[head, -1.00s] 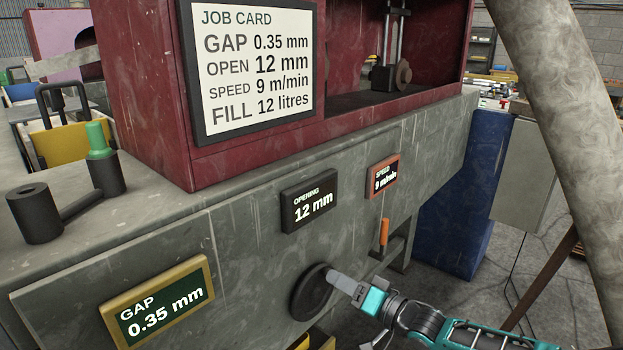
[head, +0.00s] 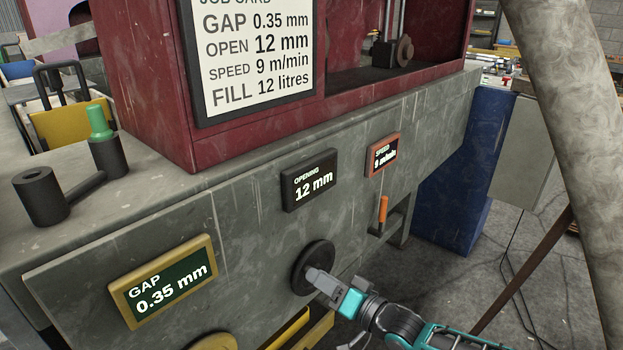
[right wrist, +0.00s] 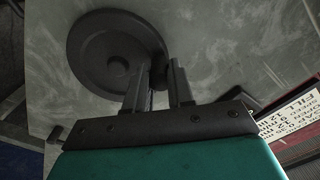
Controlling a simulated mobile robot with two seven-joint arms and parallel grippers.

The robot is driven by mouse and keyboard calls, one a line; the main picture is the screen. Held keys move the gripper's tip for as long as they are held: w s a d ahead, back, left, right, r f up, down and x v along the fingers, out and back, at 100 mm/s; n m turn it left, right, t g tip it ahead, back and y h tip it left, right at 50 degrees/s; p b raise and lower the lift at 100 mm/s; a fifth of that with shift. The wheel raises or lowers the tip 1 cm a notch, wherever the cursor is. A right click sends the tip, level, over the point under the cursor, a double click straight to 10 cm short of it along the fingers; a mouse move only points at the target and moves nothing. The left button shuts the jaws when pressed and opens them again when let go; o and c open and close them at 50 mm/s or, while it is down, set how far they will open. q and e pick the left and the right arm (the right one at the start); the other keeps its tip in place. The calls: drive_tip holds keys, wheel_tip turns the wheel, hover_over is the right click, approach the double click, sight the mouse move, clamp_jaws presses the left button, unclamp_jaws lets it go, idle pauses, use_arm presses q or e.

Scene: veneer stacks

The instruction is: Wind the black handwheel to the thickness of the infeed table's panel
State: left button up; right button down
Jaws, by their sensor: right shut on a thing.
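The black handwheel (head: 314,255) is on the grey machine front, below the opening display (head: 309,181), which reads 12 mm. My right gripper (head: 311,274) is at the wheel's face and shut on a part of it. In the right wrist view the wheel (right wrist: 95,45) is a dark disc with a round hub, and my fingers (right wrist: 160,80) overlap its edge. The gripped part is mostly hidden between the fingers. My left gripper is out of view. I cannot make out the infeed table's panel.
The job card (head: 253,55) reads OPEN 12 mm. A gap display (head: 164,282) reads 0.35 mm, and a speed display (head: 382,153) is at right. An orange lever (head: 382,210) stands right of the wheel.

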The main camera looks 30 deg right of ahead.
drive_tip(key=c, duration=1)
unclamp_jaws()
drive_tip(key=shift+v, duration=3.5)
drive_tip(key=s+a+f+n+g+h, duration=0.1)
drive_tip(key=s+a+f+n+g, duration=0.1)
drive_tip(key=s+a+f, duration=0.1)
drive_tip(key=s+a+f+n+g+h, duration=0.2)
drive_tip(key=s+a+f, duration=0.1)
drive_tip(key=s+f, duration=0.1)
drive_tip(key=s+a+f+n+g+h, duration=0.1)
drive_tip(key=s+a+f+n, duration=0.2)
drive_tip(key=s+a, duration=0.1)
drive_tip(key=shift+s+f+g+h, duration=0.15)
drive_tip(key=shift+s+g+h, duration=0.25)
drive_tip(key=shift+s, duration=0.35)
